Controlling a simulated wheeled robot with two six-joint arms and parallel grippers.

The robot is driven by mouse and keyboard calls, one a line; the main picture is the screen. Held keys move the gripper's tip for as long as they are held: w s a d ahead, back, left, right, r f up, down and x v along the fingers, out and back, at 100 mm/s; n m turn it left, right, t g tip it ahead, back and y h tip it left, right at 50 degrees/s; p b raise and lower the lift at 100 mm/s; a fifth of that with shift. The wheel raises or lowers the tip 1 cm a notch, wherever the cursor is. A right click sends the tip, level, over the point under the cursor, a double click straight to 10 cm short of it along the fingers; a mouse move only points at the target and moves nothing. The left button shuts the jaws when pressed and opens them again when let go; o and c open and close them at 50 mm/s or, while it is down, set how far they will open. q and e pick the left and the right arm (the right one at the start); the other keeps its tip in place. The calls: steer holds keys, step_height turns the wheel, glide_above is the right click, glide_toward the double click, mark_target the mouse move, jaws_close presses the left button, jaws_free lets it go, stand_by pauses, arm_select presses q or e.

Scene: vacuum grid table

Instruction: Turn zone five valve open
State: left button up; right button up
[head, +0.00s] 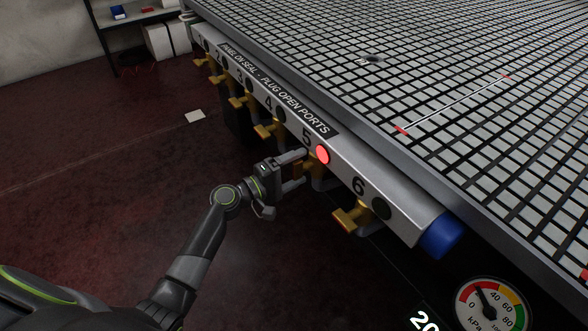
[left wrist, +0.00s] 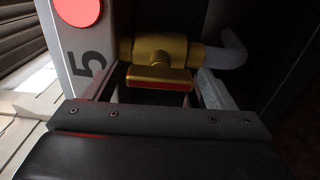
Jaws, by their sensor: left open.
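The zone five valve is a brass body with a yellow handle (head: 313,166) under the rail, below the number 5 and a lit red lamp (head: 322,155). In the left wrist view the valve handle (left wrist: 160,75) lies crosswise, with the brass body (left wrist: 160,48) behind it and a grey pipe to the right. My left gripper (head: 300,170) is open at the handle, its two fingers above and below it in the head view. In the left wrist view the fingers stand on both sides of the handle; I cannot tell whether they touch it. My right gripper is not in view.
The numbered rail (head: 400,205) runs along the table edge and ends in a blue cap (head: 440,236). The zone six valve (head: 352,217) is close at the right, the zone four valve (head: 268,129) at the left. A pressure gauge (head: 492,307) is at the lower right.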

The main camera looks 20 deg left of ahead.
arm_select(q)
steer(key=b+v, duration=0.2)
steer(key=v, duration=1.5)
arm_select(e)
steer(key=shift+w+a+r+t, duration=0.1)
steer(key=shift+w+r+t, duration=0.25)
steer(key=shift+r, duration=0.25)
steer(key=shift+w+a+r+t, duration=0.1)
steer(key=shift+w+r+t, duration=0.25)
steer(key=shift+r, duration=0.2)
arm_select(q)
steer(key=shift+s+a, duration=0.15)
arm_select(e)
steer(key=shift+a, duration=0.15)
